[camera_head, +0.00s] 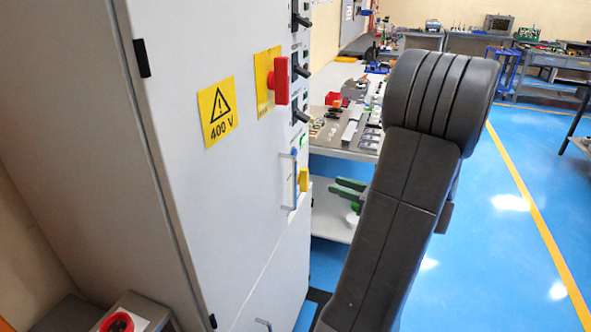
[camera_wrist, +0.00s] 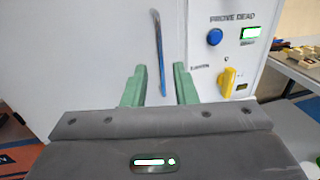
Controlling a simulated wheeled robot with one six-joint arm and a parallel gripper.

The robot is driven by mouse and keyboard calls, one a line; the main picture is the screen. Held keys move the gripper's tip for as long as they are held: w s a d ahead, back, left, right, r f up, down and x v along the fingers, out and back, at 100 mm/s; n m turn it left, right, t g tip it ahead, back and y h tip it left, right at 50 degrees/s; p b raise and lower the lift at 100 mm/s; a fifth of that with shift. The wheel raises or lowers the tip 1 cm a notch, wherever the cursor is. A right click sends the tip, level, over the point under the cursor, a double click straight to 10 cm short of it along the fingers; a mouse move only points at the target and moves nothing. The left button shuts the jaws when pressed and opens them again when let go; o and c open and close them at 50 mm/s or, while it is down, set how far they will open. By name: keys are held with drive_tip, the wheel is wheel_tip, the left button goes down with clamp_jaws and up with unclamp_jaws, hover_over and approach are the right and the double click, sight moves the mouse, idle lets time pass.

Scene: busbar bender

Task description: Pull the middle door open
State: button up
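The middle door (camera_head: 225,185) is a light grey cabinet panel with a yellow 400 V label, and it looks shut. Its upright bar handle (camera_head: 288,180) is near the door's right edge. In the wrist view the handle (camera_wrist: 159,50) shows as a thin blue-grey bar. My gripper (camera_head: 348,190) has green fingers and stands to the right of the handle, apart from it, in the head view. In the wrist view my gripper (camera_wrist: 159,80) is open, and the handle's lower part shows between its fingers. Nothing is gripped.
A red rotary switch (camera_head: 280,80) sits on a yellow plate above the handle. A yellow knob (camera_wrist: 229,82) and a blue button (camera_wrist: 215,37) are on the panel beside the door. A workbench (camera_head: 350,150) with parts stands behind. Blue floor (camera_head: 520,190) is clear at right.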

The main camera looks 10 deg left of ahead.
drive_tip(key=p+x, duration=0.1)
drive_tip(key=x, duration=1.2)
drive_tip(key=shift+a+p, duration=0.35)
drive_tip(key=shift+a, duration=0.05)
drive_tip(key=shift+w+r, duration=0.1)
drive_tip(key=shift+c, duration=0.4)
clamp_jaws()
